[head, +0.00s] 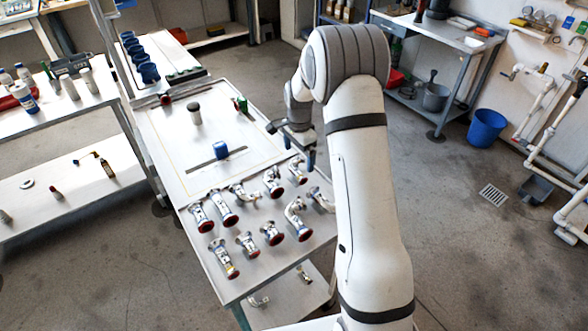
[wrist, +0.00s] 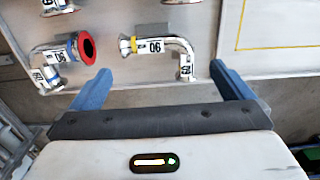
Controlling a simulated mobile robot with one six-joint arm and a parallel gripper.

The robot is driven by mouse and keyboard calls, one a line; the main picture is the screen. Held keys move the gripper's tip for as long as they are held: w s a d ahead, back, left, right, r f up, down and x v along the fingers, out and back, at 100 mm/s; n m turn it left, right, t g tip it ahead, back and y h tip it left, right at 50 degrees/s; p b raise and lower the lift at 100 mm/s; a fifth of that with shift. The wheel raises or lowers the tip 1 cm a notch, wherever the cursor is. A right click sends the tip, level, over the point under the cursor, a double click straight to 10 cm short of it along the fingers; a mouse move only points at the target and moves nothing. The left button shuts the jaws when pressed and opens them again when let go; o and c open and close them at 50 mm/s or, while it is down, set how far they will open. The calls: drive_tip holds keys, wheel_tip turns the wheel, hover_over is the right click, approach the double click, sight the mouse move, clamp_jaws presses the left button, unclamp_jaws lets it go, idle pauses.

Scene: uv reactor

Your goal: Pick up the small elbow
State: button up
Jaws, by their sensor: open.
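Several shiny metal elbows lie on the table's near half. In the head view, elbows such as this one (head: 296,218) lie among straight fittings; I cannot tell surely which is the small one. My gripper (wrist: 165,80) has its blue fingers wide apart and empty. In the head view, my gripper (head: 300,153) is above the table's right edge.
Straight flanged fittings (head: 224,258) fill the table's front. Behind them are a blue block (head: 221,150) and a grey-capped cylinder (head: 195,114) on a panel. A blue bucket (head: 487,127) stands on the floor at right. My arm hides part of the table's right side.

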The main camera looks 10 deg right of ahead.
sight(298, 169)
drive_tip(key=f+p, duration=0.1)
drive_tip(key=f, duration=0.2)
drive_tip(key=f+p, duration=0.1)
drive_tip(key=f, duration=0.2)
drive_tip(key=shift+s+a+f, duration=0.15)
drive_tip(key=shift+s+f, duration=0.05)
drive_tip(key=shift+f, duration=0.05)
drive_tip(key=c, duration=0.9)
